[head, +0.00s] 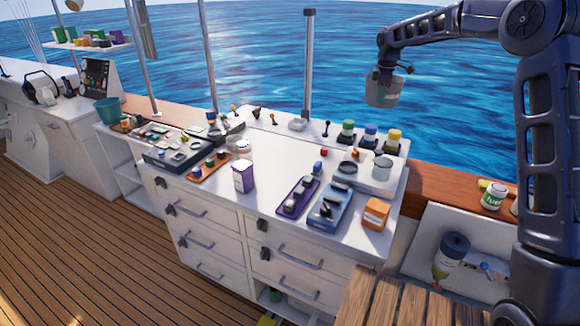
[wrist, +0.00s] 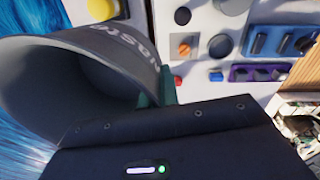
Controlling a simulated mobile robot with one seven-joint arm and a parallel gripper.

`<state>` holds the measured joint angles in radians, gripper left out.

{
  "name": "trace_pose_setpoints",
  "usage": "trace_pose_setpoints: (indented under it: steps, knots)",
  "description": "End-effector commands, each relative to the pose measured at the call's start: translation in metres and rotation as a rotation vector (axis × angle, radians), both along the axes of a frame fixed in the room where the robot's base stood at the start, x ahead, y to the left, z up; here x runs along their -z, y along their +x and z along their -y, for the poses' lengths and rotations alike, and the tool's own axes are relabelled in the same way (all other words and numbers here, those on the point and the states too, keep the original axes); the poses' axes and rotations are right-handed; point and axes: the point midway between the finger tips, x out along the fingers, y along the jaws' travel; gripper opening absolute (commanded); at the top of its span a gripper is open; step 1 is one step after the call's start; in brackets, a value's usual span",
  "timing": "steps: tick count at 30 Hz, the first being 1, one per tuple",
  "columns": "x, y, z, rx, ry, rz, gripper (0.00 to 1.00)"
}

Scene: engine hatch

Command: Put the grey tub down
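The grey tub (head: 384,93) hangs in the air at the upper right of the head view, with the sea behind it. My gripper (head: 386,76) is at the tub's upper edge. In the wrist view a dark green fingertip (wrist: 167,86) presses against the tub's wall, so my gripper appears shut on it. The white cabinet top (head: 268,172) lies below and to the left of the tub.
Green, blue and yellow-capped jars line the back right. Bare top shows around the middle.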

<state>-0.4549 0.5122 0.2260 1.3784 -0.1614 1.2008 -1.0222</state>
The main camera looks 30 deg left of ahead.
Motion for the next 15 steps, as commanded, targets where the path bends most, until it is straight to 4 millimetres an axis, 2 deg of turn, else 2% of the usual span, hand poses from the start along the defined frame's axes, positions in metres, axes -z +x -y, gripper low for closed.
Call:
trace_pose_setpoints:
  steps: [1,6,15]
  knots:
    - [-0.001,-0.012,-0.021,-0.050,0.001,0.001,0.00]
    - [-0.001,-0.053,-0.082,-0.215,0.003,0.001,0.00]
    - [-0.001,-0.136,-0.178,-0.498,0.005,0.002,0.00]
